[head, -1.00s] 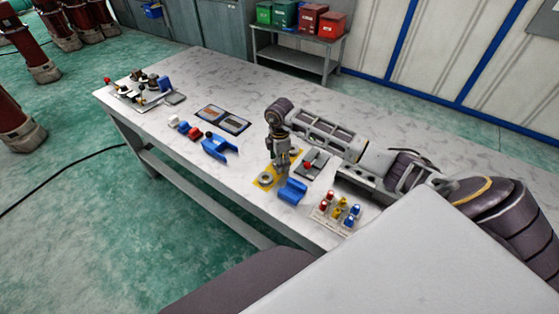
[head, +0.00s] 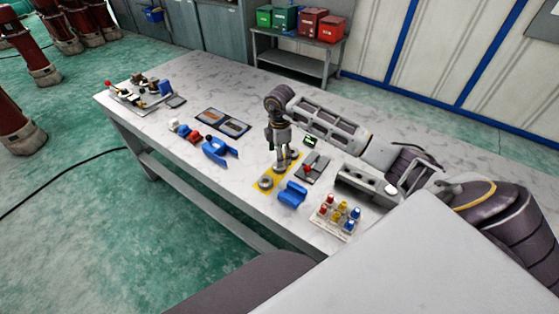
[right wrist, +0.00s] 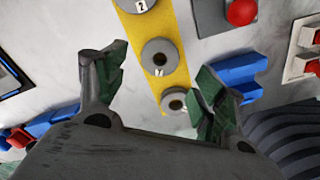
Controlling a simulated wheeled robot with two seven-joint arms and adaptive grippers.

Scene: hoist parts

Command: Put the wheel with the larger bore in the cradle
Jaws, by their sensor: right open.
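A yellow strip (right wrist: 146,31) on the table carries several grey wheels in a row. In the right wrist view one wheel (right wrist: 160,57) lies between my open fingers, its dark bore facing up. Another wheel (right wrist: 175,101) lies close to the right finger, and a third (right wrist: 138,4), marked 2, is cut by the top edge. I cannot compare the bores surely. My right gripper (right wrist: 155,80) is open and empty above the strip; in the head view it hangs over the strip too. A blue cradle-like block (head: 292,194) stands beside the strip. My left gripper is out of view.
Another blue block (head: 217,150) stands further left. A grey plate with a red knob (head: 308,169) lies right of the strip. A rack of coloured pegs (head: 337,217) stands near the front edge. The far table is mostly clear.

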